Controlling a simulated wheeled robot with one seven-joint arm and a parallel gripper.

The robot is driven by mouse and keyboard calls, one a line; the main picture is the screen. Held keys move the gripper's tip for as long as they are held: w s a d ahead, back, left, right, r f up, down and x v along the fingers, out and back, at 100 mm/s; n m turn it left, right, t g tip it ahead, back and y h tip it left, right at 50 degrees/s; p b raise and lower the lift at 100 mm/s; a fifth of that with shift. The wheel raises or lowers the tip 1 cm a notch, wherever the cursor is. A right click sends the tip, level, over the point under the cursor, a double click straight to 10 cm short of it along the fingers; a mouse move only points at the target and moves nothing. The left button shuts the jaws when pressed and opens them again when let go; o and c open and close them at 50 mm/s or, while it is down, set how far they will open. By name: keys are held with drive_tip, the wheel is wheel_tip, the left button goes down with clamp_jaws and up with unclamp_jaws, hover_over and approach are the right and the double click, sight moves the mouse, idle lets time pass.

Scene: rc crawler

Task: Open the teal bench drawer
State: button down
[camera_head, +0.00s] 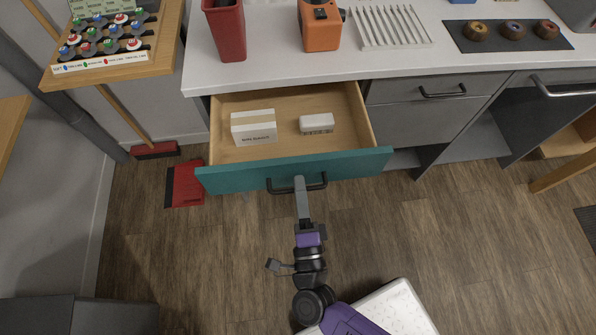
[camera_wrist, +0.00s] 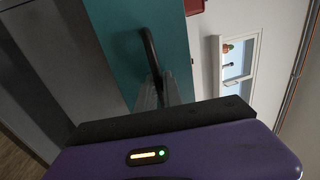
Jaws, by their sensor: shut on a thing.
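The teal bench drawer (camera_head: 235,178) stands pulled out from under the white bench top in the head view. Its wooden inside shows, with a white and tan box (camera_head: 254,127) and a smaller white block (camera_head: 316,123) in it. My gripper (camera_head: 300,182) is shut on the drawer's dark bar handle (camera_head: 283,189), near the middle of the teal front. In the wrist view, the handle (camera_wrist: 150,48) runs down between the fingers (camera_wrist: 158,92) against the teal front (camera_wrist: 115,40). The fingertips partly hide the handle.
Grey drawers (camera_head: 425,115) with dark handles stand to the right. A red dustpan (camera_head: 186,184) and a broom head (camera_head: 155,150) lie on the floor at the left. A red bin (camera_head: 226,30) and an orange device (camera_head: 321,28) stand on the bench.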

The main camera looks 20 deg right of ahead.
drive_tip(key=shift+s+a, duration=0.1)
drive_tip(key=shift+s, duration=0.2)
drive_tip(key=c, duration=1.8)
unclamp_jaws()
drive_tip(key=shift+o, duration=0.2)
drive_tip(key=b+v, duration=0.1)
drive_tip(key=v, duration=0.6)
drive_tip(key=shift+s, duration=0.4)
drive_tip(key=shift+a+f, duration=0.15)
